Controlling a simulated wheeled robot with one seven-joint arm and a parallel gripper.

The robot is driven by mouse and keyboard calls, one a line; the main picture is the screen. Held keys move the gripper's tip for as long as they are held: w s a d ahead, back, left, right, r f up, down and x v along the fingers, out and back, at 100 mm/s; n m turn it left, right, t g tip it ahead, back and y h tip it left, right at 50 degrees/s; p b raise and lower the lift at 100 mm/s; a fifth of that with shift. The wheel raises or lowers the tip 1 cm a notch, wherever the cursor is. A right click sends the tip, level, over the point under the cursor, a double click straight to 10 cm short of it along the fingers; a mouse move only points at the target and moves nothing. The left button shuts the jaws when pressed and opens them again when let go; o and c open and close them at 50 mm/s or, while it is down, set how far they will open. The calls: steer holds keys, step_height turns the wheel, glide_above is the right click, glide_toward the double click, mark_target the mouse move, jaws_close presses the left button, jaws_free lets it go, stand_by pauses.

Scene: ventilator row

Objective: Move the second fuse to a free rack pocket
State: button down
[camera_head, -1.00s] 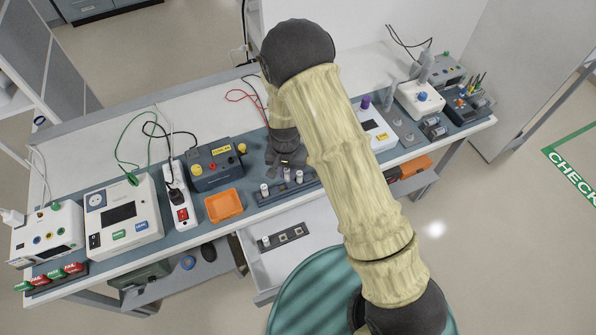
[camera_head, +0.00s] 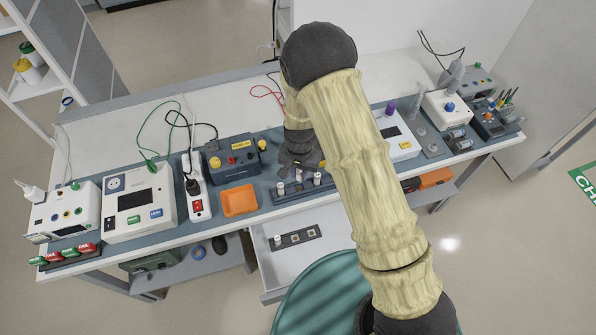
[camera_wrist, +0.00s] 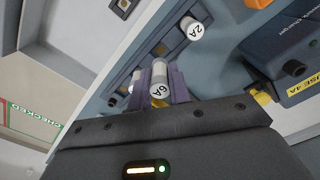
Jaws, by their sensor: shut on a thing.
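My gripper (camera_wrist: 160,88) is shut on a grey-and-white fuse marked 6A (camera_wrist: 158,78), held between its purple fingers in the wrist view. The dark fuse rack (camera_wrist: 161,47) lies beyond it on the bench, with a square pocket showing empty. A fuse marked 2A (camera_wrist: 192,28) stands in the rack near one end. In the head view my gripper (camera_head: 305,176) is low at the rack (camera_head: 290,197), beside a standing fuse (camera_head: 281,188). I cannot tell whether the held fuse's base is clear of its pocket.
An open drawer below holds a dark strip (camera_head: 295,237) with a white-topped fuse (camera_head: 278,240) at its left and open pockets. An orange tray (camera_head: 239,200), a dark charger box (camera_head: 232,157) and a power strip (camera_head: 196,188) stand left of the rack. White instruments stand right.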

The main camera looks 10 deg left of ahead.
mark_target(299, 182)
steer(key=shift+w+f+b, duration=0.1)
steer(key=shift+f+b, duration=1.4)
steer(key=shift+f, duration=0.6)
steer(key=shift+f+b, duration=0.5)
steer(key=shift+f, duration=0.3)
steer(key=c, duration=1.2)
jaws_free()
steer(key=shift+c, duration=0.2)
steer(key=shift+r, duration=0.15)
step_height(299, 182, up, 17)
steer(key=b, duration=0.1)
steer(key=shift+r, duration=0.1)
